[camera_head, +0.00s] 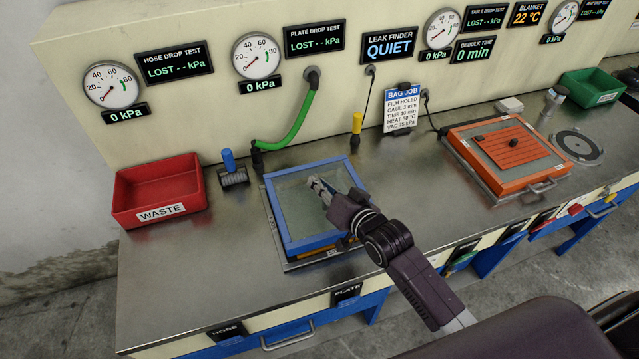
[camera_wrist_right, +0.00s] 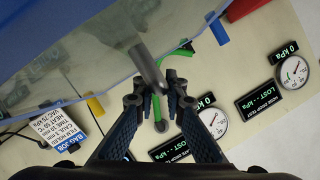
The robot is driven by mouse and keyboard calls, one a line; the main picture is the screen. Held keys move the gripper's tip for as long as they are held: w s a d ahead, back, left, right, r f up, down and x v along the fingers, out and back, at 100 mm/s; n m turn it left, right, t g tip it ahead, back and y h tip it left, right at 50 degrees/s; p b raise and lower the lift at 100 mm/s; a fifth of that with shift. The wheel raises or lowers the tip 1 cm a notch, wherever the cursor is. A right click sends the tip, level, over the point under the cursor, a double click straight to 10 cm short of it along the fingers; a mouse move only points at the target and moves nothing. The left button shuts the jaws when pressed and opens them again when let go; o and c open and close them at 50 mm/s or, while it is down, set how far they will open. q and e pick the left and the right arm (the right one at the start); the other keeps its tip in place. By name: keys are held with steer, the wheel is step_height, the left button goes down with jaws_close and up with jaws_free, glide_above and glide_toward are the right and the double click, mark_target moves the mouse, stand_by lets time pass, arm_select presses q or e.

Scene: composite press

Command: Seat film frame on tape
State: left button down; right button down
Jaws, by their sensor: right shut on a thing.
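The film frame (camera_head: 276,217), a blue square frame with clear film (camera_head: 290,200), is over the metal plate (camera_head: 292,265) at the middle of the bench. A thin yellow-orange edge shows below its front bar; I cannot make out the tape itself, or whether the frame touches it. My right gripper (camera_head: 318,187) reaches over the film from the front right. In the right wrist view, my right gripper (camera_wrist_right: 160,98) is shut on a dark grey rod-like handle (camera_wrist_right: 147,67) beside the film and blue frame (camera_wrist_right: 60,35). The handle's join is hidden. My left gripper is out of view.
A red waste bin (camera_head: 158,190) stands left, with a blue-handled roller (camera_head: 230,168) near it. A green hose (camera_head: 296,125) hangs from the back panel behind the frame. An orange press (camera_head: 510,150) stands right. The bench's front left is clear.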

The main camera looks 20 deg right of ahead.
steer(key=shift+f, duration=0.1)
stand_by(0.3)
steer(key=shift+f, duration=0.3)
steer(key=shift+f, duration=0.1)
stand_by(0.6)
steer(key=c, duration=1.9)
jaws_free()
steer(key=shift+s+f, duration=0.15)
steer(key=shift+f, duration=0.05)
steer(key=v, duration=1.2)
steer(key=shift+r, duration=0.1)
